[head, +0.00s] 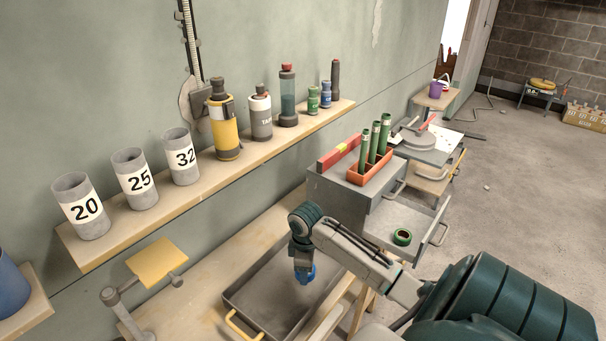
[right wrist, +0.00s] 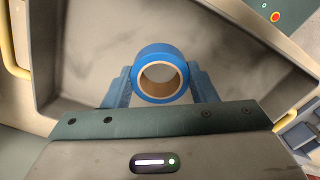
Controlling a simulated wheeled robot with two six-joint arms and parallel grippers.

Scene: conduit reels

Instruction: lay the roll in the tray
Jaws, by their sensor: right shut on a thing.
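A blue roll of tape (right wrist: 160,52) with a tan core is between the fingers of my right gripper (right wrist: 161,88) in the right wrist view. The fingers press on it from both sides, so the gripper is shut on it. In the head view the right gripper (head: 304,274) points down over the grey tray (head: 262,268), with a bit of the blue roll (head: 308,279) showing below it. The tray floor (right wrist: 95,50) lies behind the roll in the wrist view. I cannot tell whether the roll touches the floor. My left gripper is not in view.
The tray has a yellow handle (head: 240,327) and stands on a wooden bench (head: 190,290). A grey drawer unit to the right has an open drawer with a green roll (head: 402,237). A shelf (head: 225,172) with cups and bottles runs along the wall above.

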